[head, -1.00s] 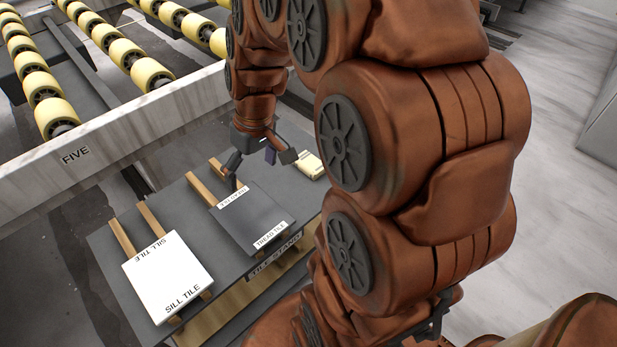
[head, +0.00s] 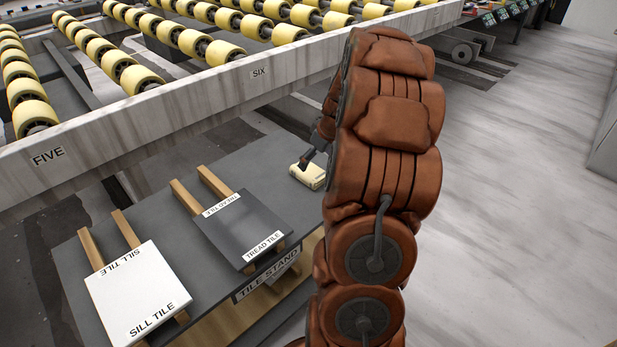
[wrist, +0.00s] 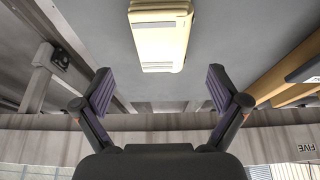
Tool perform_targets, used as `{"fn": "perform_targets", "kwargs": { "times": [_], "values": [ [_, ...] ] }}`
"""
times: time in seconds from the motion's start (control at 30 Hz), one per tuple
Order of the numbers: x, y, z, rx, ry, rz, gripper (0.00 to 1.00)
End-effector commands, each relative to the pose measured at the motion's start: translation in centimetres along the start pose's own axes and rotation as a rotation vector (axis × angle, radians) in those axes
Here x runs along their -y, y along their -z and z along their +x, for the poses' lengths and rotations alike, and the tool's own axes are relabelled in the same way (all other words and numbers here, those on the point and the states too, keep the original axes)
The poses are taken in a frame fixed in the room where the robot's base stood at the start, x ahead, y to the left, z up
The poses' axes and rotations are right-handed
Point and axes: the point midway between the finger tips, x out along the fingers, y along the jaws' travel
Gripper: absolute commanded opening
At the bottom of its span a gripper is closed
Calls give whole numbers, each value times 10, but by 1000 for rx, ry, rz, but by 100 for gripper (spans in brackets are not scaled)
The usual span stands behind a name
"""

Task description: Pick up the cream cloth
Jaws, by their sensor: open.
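The cream cloth (head: 308,176) is a small folded pad lying flat on the grey top of the tile stand (head: 150,207), near its right end. In the wrist view the cloth (wrist: 160,38) shows at the top centre, ahead of and between my two fingers. My gripper (wrist: 160,92) is open and empty, with its fingertips wide apart and short of the cloth. In the head view my gripper is mostly hidden behind my arm; one finger (head: 306,160) shows beside the cloth. I cannot tell from there whether it touches.
A dark tread tile (head: 240,228) and a white sill tile (head: 137,290) rest on wooden strips on the stand, left of the cloth. A stone-coloured rail (head: 200,100) marked FIVE and SIX, with yellow rollers, runs behind. Open floor (head: 510,200) lies to the right.

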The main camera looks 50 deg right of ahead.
Motion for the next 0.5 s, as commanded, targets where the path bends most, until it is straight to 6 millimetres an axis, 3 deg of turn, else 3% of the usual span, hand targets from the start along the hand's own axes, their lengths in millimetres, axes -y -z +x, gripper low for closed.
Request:
{"fn": "perform_targets", "kwargs": {
  "times": [0.27, 0.5],
  "values": [
    [2, -2, 22, 4, 4, 0, 97],
    [3, -3, 54, 2, 3, 0, 97]
  ]
}}
